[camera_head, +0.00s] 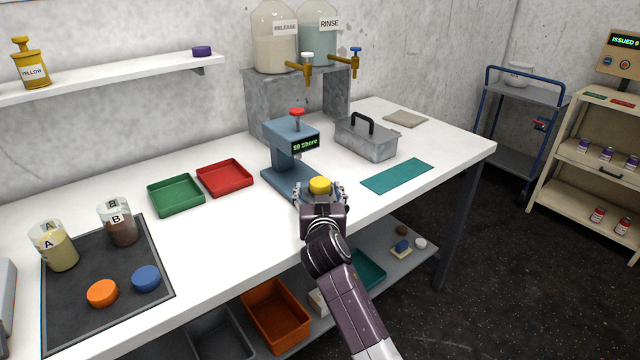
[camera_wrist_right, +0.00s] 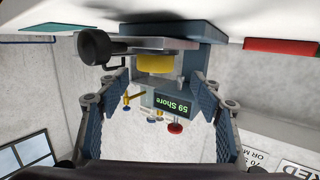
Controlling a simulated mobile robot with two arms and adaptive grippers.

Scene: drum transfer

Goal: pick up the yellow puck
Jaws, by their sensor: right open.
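The yellow puck (camera_head: 320,184) sits at the front of the blue hardness tester (camera_head: 291,138), whose display reads "59 Shore". In the right wrist view, which looks upside down, the yellow puck (camera_wrist_right: 155,63) shows on the tester's stand, beside a black round knob (camera_wrist_right: 94,47). My right gripper (camera_head: 320,193) is at the tester's front, with a finger to either side of the puck in the picture. In the wrist view its spread fingers (camera_wrist_right: 158,85) frame the puck with gaps; I see no contact. My left gripper is not in view.
Left of the tester are a red tray (camera_head: 224,178) and a green tray (camera_head: 175,194). A lidded metal box (camera_head: 366,140) and a teal mat (camera_head: 397,176) are to the right. A dark mat (camera_head: 100,265) holds two beakers, an orange puck (camera_head: 102,293) and a blue puck (camera_head: 146,278).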

